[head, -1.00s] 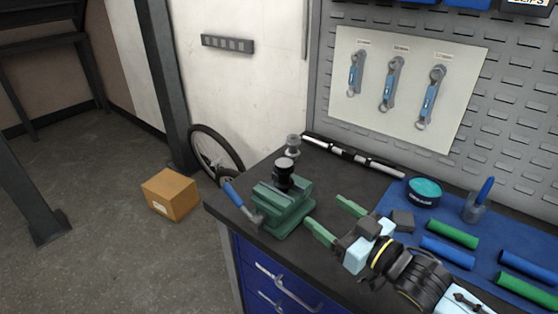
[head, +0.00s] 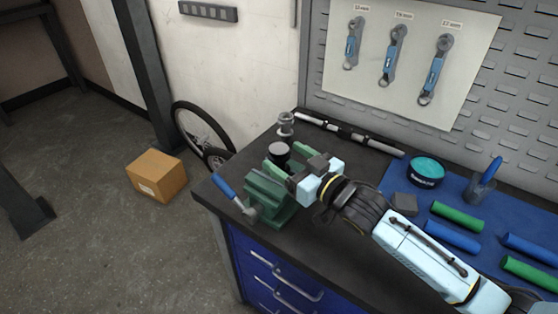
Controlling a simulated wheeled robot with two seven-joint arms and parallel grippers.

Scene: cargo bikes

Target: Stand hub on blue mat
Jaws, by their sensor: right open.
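A dark, round-topped upright cylinder (head: 279,150), which looks like the hub, stands at the green vise (head: 262,188) on the workbench. Its lower part is hidden by my gripper and the vise. My right gripper (head: 286,159) reaches in from the right over the vise, its green fingers open. The fingertips are at either side of the dark cylinder; I cannot tell if they touch it. The blue mat (head: 408,206) lies on the right of the bench, partly behind my right arm. My left gripper is not in view.
A silvery flanged part (head: 286,124) and a long black-and-silver bar (head: 345,132) lie behind the vise.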

